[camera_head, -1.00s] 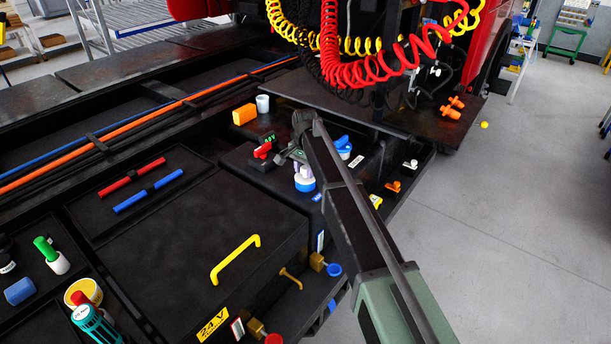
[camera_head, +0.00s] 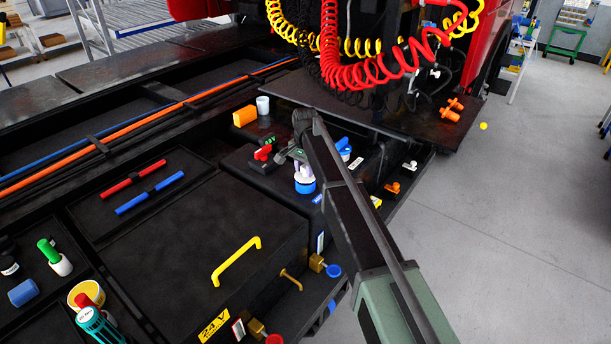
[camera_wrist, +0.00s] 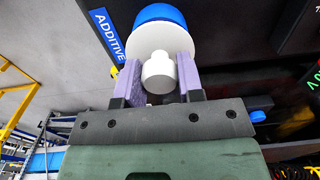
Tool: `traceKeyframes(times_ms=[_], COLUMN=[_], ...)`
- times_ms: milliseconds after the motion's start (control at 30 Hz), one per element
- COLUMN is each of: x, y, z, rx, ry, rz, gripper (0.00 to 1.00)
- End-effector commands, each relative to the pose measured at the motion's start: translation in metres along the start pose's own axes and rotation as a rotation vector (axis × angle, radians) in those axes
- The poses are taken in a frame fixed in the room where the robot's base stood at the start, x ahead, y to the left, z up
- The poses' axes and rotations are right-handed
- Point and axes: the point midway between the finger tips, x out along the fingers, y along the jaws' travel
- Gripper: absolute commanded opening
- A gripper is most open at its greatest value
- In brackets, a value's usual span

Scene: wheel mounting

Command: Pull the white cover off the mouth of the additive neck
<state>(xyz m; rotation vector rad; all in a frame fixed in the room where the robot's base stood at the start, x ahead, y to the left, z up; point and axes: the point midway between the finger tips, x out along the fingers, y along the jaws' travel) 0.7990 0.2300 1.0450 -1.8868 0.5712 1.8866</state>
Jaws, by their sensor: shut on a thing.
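The white cover (camera_wrist: 160,40) is a round disc with a short knob (camera_wrist: 158,75), seen nearly face-on in the wrist view. Behind it is the blue rim of the additive neck (camera_wrist: 160,13); cover and neck appear to touch, with no clear gap. My gripper (camera_wrist: 159,78) is shut on the knob, a purple pad on each side. In the head view the blue neck (camera_head: 305,187) stands on a black tank, with the white cover (camera_head: 304,176) on top and my gripper (camera_head: 302,166) above it. The fingers partly hide the cover there.
A blue ADDITIVE label (camera_wrist: 107,34) is beside the neck. A red part (camera_head: 263,152) stands close left of my gripper, and a blue-and-white cap (camera_head: 343,146) close right behind my arm. Red coiled hoses (camera_head: 365,75) hang behind. The black box with a yellow handle (camera_head: 237,260) lies in front.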

Motion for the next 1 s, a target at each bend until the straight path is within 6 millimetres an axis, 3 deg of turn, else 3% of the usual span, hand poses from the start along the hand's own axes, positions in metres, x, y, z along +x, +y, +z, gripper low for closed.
traceKeyframes(times_ms=[267, 800, 1000], x=[-0.008, -0.051, -0.053], y=[0.0, 0.0, 0.0], z=[0.0, 0.0, 0.0], rx=[0.0, 0.0, 0.0], ry=[0.0, 0.0, 0.0], rz=[0.0, 0.0, 0.0], gripper=[0.06, 0.06, 0.06])
